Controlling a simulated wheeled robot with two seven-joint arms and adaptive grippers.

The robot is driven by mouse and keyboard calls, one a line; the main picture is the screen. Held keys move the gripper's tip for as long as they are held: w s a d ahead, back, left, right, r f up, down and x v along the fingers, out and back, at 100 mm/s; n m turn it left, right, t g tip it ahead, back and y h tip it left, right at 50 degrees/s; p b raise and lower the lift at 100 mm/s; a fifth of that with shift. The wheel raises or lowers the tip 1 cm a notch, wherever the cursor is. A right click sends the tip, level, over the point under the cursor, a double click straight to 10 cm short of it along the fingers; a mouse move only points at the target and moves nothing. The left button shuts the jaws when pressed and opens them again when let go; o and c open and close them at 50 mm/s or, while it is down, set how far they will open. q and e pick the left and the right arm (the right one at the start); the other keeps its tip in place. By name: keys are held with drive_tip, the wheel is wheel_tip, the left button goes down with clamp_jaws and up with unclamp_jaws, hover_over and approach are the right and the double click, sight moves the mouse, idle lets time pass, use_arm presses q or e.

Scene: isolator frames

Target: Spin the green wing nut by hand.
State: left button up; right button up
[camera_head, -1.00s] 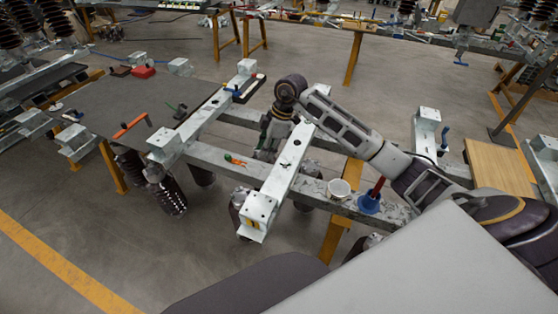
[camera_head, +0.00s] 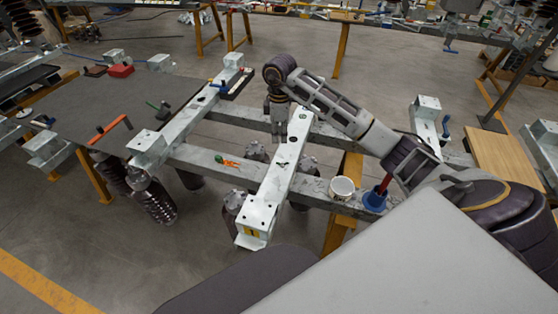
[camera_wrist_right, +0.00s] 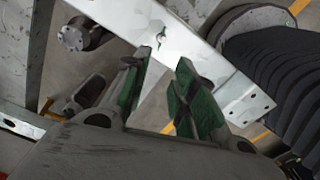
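My right gripper (camera_head: 278,122) points down beside the pale metal cross beam (camera_head: 268,195), near its far end. In the right wrist view, my right gripper (camera_wrist_right: 165,66) is open, its two green-padded fingers apart with nothing seen between them. The pale beam (camera_wrist_right: 150,25) passes just beyond the fingertips. A small dark piece (camera_wrist_right: 205,84) shows by the right finger, too unclear to name. A small dark green round thing (camera_head: 219,158) lies on the long rail beside an orange item (camera_head: 230,163). My left gripper is out of view.
A white cup (camera_head: 342,188) and a blue holder with a red handle (camera_head: 374,200) stand on the rail at right. A dark table (camera_head: 110,98) at left carries an orange-handled tool (camera_head: 110,128) and a red box (camera_head: 121,71). Dark ribbed insulators (camera_head: 155,205) hang below.

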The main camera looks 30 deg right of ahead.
hover_over(282, 164)
drive_tip(key=f, duration=0.6)
drive_tip(key=shift+w+a+f, duration=0.35)
drive_tip(key=shift+w+f, duration=0.05)
drive_tip(key=shift+f, duration=3.55)
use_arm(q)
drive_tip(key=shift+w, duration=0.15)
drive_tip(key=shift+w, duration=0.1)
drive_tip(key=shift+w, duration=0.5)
use_arm(e)
clamp_jaws()
